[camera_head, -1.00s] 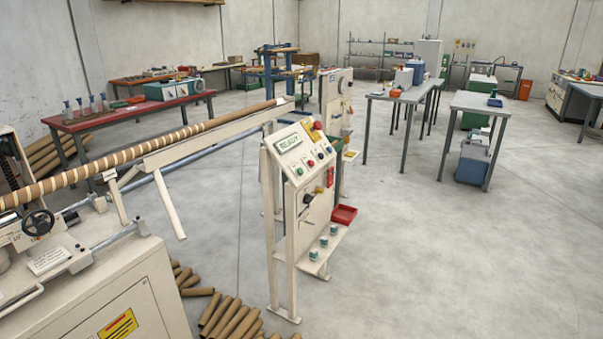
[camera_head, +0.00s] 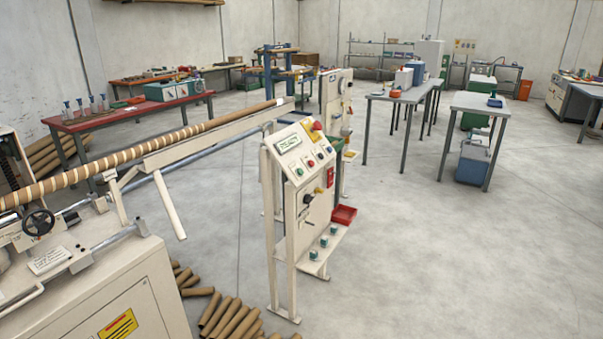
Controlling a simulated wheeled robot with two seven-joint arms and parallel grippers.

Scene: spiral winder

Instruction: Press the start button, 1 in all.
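A cream control panel (camera_head: 296,171) stands on legs near the middle of the view. Its sloped top carries a small display (camera_head: 289,144) with lettering too small to read now. Below the display sits a row of small buttons: a green button (camera_head: 299,171), a red button (camera_head: 311,163) and others too small to tell apart. A larger red knob on a yellow plate (camera_head: 317,126) is at the panel's upper right corner. Which button is the start button cannot be read. Neither of my grippers is in view.
A spiral winder (camera_head: 110,285) with a long striped tube (camera_head: 150,147) fills the left side. Brown tubes (camera_head: 230,318) lie on the floor before the panel. A red tray (camera_head: 344,215) sits at the panel's right. Open floor (camera_head: 430,260) lies to the right.

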